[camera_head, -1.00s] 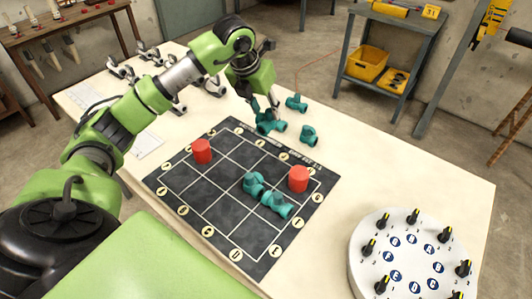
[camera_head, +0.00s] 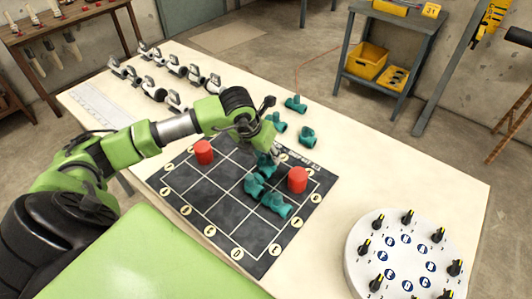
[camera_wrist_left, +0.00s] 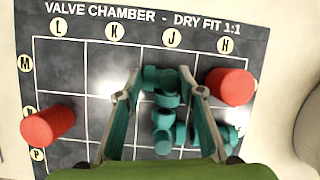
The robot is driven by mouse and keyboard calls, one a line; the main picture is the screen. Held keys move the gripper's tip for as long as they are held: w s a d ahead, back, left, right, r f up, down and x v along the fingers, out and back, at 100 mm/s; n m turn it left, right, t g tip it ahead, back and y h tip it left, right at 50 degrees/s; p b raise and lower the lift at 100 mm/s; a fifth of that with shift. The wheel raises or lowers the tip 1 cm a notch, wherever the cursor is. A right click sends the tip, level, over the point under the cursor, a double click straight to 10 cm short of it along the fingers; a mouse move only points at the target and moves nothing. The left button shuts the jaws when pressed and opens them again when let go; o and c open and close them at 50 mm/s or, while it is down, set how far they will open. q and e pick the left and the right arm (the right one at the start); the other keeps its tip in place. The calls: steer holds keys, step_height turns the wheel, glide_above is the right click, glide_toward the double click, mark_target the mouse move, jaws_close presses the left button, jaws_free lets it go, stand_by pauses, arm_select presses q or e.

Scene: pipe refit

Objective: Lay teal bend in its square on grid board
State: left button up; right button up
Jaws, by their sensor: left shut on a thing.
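My left gripper (camera_head: 272,150) is shut on a teal bend (camera_head: 264,167), over the far part of the dark grid board (camera_head: 213,212). In the left wrist view the bend (camera_wrist_left: 160,80) sits between the two fingertips of the gripper (camera_wrist_left: 162,90), below the letters K and J. Whether it touches the board is unclear. Two teal fittings lie on the board close by: one (camera_head: 253,185) just nearer than the held bend, the other (camera_head: 276,204) beside it to the right. My right gripper is not in view.
Red cylinders stand on the board at left (camera_head: 203,152) and right (camera_head: 297,180). Loose teal fittings (camera_head: 295,103) lie on the table beyond the board. Several grey-white valves (camera_head: 175,67) stand at the far left. A round white dial panel (camera_head: 405,255) is at the right.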

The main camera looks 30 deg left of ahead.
arm_select(q)
steer(key=o, duration=1.4)
steer(key=shift+f, duration=0.1)
steer(key=shift+c, duration=0.2)
steer(key=b+v, duration=0.1)
steer(key=v, duration=1.1)
